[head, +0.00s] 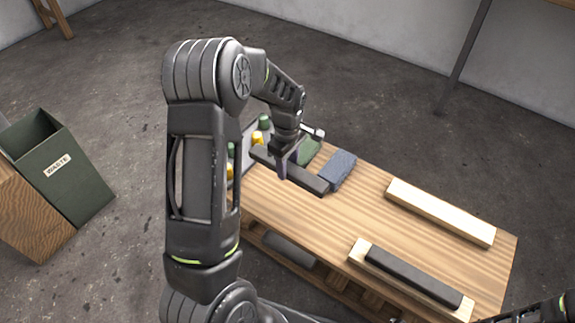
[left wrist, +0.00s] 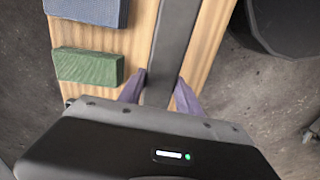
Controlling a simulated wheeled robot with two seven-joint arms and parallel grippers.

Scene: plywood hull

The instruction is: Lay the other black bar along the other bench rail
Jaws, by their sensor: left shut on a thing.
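My left gripper (head: 289,161) is shut on a black bar (head: 304,178) over the left part of the bench, near the blue and green blocks. In the left wrist view the black bar (left wrist: 176,45) runs between the purple fingertips (left wrist: 160,90). Whether it touches the bench top is hard to tell. A pale bench rail (head: 440,211) along the far right side of the bench is bare. A second pale rail (head: 361,253) along the near side has another black bar (head: 412,276) lying along it. Part of my right arm shows at the bottom right corner; its fingertips are not seen.
The wooden bench (head: 370,212) is clear between the two rails. A blue block (head: 339,168) and a green block (head: 307,151) lie beside the held bar. A tray with yellow and green items (head: 258,137) is partly hidden behind my left arm. A green waste bin (head: 62,170) stands at left.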

